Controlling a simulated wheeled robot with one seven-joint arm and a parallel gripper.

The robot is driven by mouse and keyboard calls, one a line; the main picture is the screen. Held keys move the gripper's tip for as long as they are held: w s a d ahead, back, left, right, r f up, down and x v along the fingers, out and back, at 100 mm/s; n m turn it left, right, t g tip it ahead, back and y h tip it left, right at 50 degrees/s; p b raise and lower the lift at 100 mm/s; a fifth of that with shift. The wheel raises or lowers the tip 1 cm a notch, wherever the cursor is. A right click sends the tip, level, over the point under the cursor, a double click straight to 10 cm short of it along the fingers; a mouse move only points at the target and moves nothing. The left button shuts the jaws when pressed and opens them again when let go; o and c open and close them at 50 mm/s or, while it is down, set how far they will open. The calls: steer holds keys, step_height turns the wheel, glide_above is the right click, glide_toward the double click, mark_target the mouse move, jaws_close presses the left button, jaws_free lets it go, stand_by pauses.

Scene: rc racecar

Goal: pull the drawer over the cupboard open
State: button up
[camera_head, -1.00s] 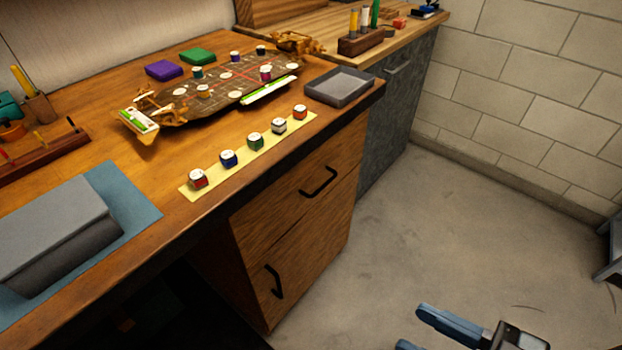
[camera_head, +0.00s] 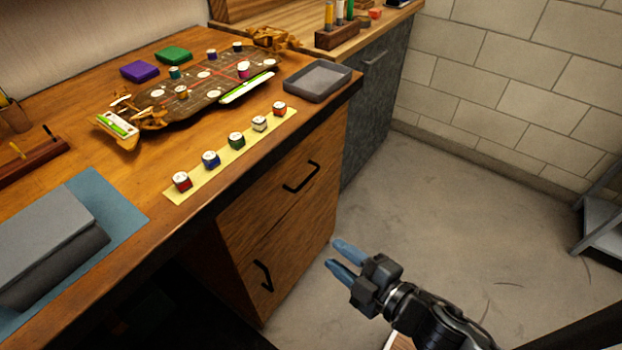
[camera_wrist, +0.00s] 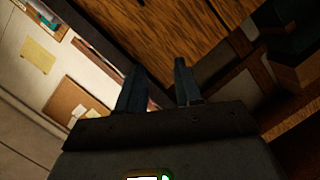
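The wooden drawer (camera_head: 262,205) sits under the desk top, above the cupboard door (camera_head: 290,250). It looks shut, with a black bar handle (camera_head: 301,177) on its front. The cupboard has its own black handle (camera_head: 263,276) and also looks shut. My gripper (camera_head: 337,257) is in front of the unit, to the right of the cupboard and lower than the drawer handle in the picture. Its two blue fingers are apart with nothing between them. In the wrist view my gripper (camera_wrist: 158,85) also shows spread fingers, with wood grain (camera_wrist: 150,30) beyond; no handle is clear there.
The desk top (camera_head: 130,190) overhangs the drawer. It bears a yellow strip (camera_head: 222,165) with several small cubes, a grey tray (camera_head: 318,80) and a game board. A grey cabinet (camera_head: 375,100) stands behind. Open floor (camera_head: 440,215) lies to the right; a metal frame (camera_head: 600,220) stands at the right edge.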

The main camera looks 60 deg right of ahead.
steer(key=w+d+f+n+h, duration=0.1)
steer(key=w+d+f+n, duration=0.1)
steer(key=w+d, duration=0.6)
steer(key=w+d+f+n+h, duration=0.2)
steer(key=w+d+n, duration=0.1)
steer(key=w+d, duration=0.5)
steer(key=shift+w+f+g+p, duration=0.3)
steer(key=shift+w+f+p, duration=0.15)
steer(key=shift+w, duration=0.75)
steer(key=shift+c, duration=0.4)
jaws_close()
